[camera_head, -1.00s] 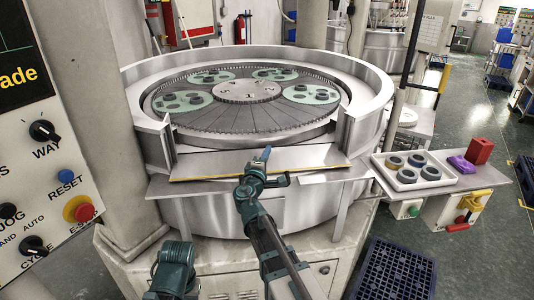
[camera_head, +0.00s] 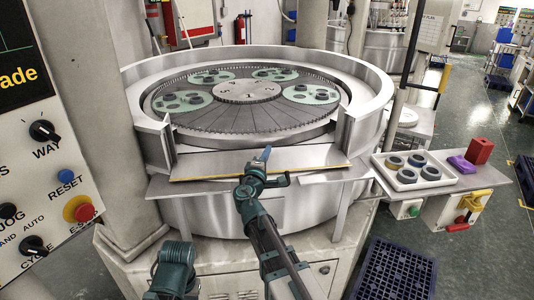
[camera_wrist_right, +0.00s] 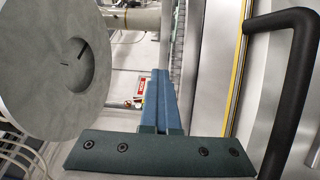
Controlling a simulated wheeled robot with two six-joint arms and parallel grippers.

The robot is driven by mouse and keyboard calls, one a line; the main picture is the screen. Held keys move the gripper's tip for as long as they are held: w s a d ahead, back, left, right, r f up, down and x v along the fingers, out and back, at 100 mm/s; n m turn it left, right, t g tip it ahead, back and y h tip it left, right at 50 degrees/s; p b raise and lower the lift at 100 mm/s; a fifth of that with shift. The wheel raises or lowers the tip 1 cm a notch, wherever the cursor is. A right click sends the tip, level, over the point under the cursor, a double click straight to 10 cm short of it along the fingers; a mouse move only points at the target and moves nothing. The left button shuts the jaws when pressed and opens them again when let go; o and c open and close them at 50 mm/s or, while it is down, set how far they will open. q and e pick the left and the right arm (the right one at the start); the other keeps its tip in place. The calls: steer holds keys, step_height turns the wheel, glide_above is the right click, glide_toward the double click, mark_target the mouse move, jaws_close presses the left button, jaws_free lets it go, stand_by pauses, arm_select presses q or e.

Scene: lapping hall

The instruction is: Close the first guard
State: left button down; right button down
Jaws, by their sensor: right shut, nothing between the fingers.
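The guard (camera_head: 225,161) looks like a flat steel panel with a yellow front edge. It lies across the gap in the front rim of the round lapping machine (camera_head: 370,110), folded outward and nearly flat. My right gripper (camera_head: 266,154) is over the panel's middle, with its fingertips pointing up in the picture. In the right wrist view its blue fingers (camera_wrist_right: 162,98) are together with nothing between them. A black bar handle (camera_wrist_right: 298,80) stands at the right there, apart from the fingers, beside a steel surface with a yellow strip (camera_wrist_right: 238,65). My left gripper is not in view.
A side shelf at the right holds a white tray (camera_head: 388,172) of rings, a purple block (camera_head: 461,164) and a red block (camera_head: 479,151). A control panel (camera_head: 50,150) stands close at the left. A dark blue crate (camera_head: 395,270) is on the floor.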

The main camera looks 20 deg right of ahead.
steer(key=c, duration=0.8)
jaws_free()
steer(key=r+v, duration=0.1)
steer(key=v, duration=1.2)
steer(key=shift+s+a+f+b, duration=0.25)
steer(key=shift+s+f+b, duration=0.1)
steer(key=shift+f+b, duration=0.1)
